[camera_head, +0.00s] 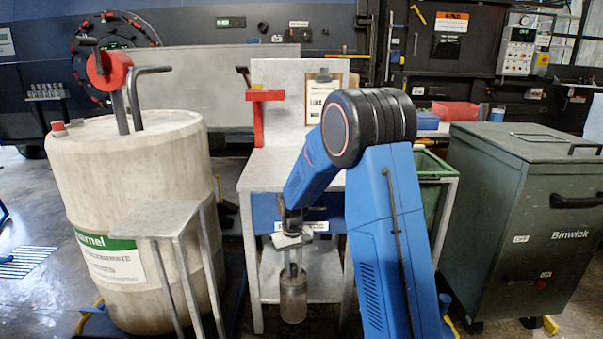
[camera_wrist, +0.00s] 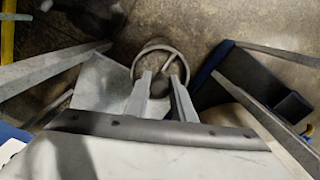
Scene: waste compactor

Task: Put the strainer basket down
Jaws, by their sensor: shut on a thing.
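The strainer basket (camera_head: 293,299) is a grey metal cylinder with an upright handle. It hangs upright below my gripper (camera_head: 292,268), in front of the workbench (camera_head: 258,290). In the wrist view, my gripper (camera_wrist: 161,80) has its two fingers close together on the basket's handle. The round rim of the basket (camera_wrist: 147,46) shows beyond the fingertips, with dark floor around it. The basket appears clear of any surface; the exact gap beneath it cannot be told.
A small grey metal stand (camera_head: 160,220) is left of the basket, before a large white drum (camera_head: 130,170). A green Binwick bin (camera_head: 530,210) stands at the right. The workbench carries a red bracket (camera_head: 264,97) and a clipboard (camera_head: 322,98).

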